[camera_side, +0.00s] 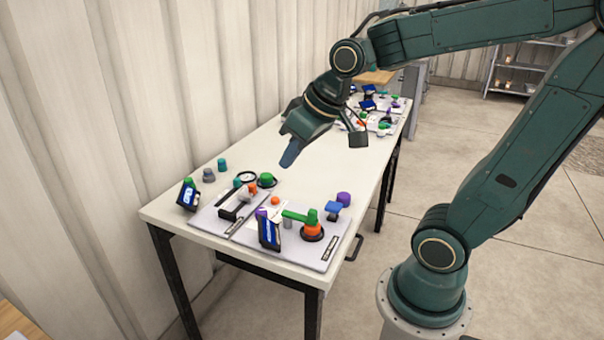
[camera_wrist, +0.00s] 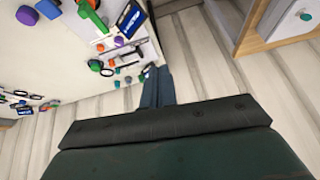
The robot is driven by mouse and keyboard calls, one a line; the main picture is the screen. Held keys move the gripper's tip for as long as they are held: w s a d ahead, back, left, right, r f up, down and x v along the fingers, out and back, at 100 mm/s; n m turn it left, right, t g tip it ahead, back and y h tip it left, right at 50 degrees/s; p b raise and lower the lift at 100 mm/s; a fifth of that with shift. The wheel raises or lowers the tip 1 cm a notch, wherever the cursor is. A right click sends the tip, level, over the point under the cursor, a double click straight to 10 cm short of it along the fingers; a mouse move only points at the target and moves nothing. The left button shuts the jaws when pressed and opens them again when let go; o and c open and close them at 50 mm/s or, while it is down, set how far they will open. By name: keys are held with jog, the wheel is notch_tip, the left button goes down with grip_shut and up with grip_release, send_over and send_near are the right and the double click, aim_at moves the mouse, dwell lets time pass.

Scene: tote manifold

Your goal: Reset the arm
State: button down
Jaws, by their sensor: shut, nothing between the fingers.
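My gripper (camera_side: 289,152) hangs in the air above the middle of the white table, pointing down. Its fingers are shut with nothing between them. In the wrist view the shut fingers (camera_wrist: 158,88) show at the middle, in front of the dark gripper body. In the side view the gripper is apart from the table and its objects.
The white table (camera_side: 300,180) stands along a corrugated wall. More boards (camera_side: 378,122) lie at the far end. The table's middle is clear.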

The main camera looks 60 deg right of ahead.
jog(key=s+a, duration=0.2)
jog(key=s, duration=0.8)
jog(key=shift+a+r+n, duration=0.2)
jog(key=shift+r+n, duration=0.2)
dwell(0.9)
